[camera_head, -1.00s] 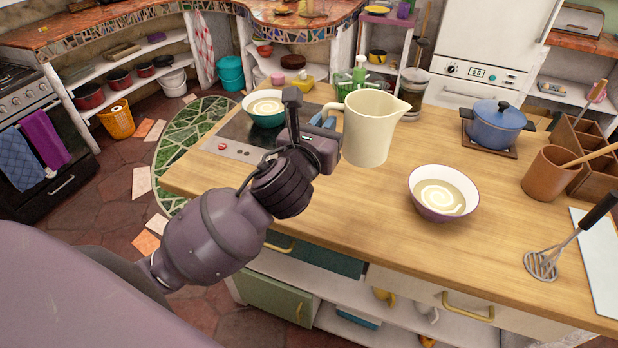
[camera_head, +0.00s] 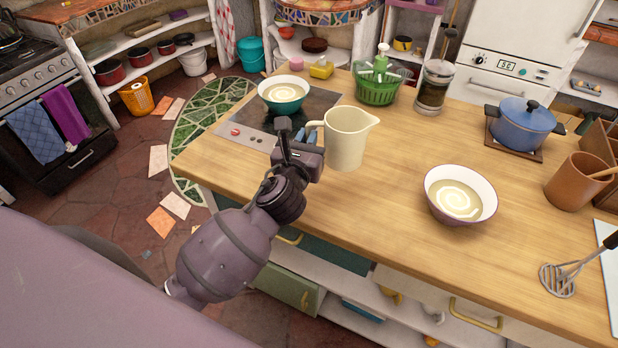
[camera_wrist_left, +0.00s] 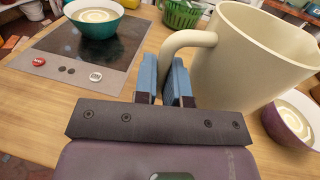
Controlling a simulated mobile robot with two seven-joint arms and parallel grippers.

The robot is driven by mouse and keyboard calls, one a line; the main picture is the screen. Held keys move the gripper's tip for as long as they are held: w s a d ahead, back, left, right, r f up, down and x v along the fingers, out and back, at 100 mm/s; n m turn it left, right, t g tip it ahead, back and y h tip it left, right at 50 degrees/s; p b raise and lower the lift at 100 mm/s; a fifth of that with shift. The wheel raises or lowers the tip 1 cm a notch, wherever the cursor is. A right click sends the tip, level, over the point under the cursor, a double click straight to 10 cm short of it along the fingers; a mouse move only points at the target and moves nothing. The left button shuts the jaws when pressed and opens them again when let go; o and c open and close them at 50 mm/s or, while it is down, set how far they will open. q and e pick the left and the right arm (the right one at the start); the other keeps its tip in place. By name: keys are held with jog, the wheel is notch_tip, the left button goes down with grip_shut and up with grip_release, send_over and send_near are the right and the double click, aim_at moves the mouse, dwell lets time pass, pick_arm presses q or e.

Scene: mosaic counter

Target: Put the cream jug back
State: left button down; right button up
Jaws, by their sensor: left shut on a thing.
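The cream jug (camera_head: 346,140) is upright at the near left part of the wooden counter, its spout to the right and its handle to the left. It also shows large in the left wrist view (camera_wrist_left: 255,60). My left gripper (camera_head: 305,148) is shut on the jug's handle; in the wrist view its blue fingers (camera_wrist_left: 166,80) close on the handle. The jug's base is at or very near the counter top; I cannot tell if it touches. My right gripper is not in view.
A teal bowl (camera_head: 283,95) of soup stands on the dark hob behind the jug. A purple bowl (camera_head: 460,195) of soup stands to the right. A green basket (camera_head: 378,90), a glass canister (camera_head: 434,88) and a blue pot (camera_head: 519,125) stand farther back. Bare wood lies between jug and purple bowl.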

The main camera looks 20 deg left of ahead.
pick_arm(q)
notch_tip(320, 180, down, 6)
jog(key=shift+f+b, duration=0.15)
jog(key=shift+b, duration=0.75)
notch_tip(320, 180, down, 4)
jog(key=shift+f+b, duration=0.2)
jog(key=shift+b, duration=0.7)
jog(key=shift+r, duration=0.1)
jog(key=shift+f, duration=0.2)
jog(key=c, duration=1.3)
grip_release()
jog(key=shift+o, duration=0.6)
jog(key=shift+r, duration=0.1)
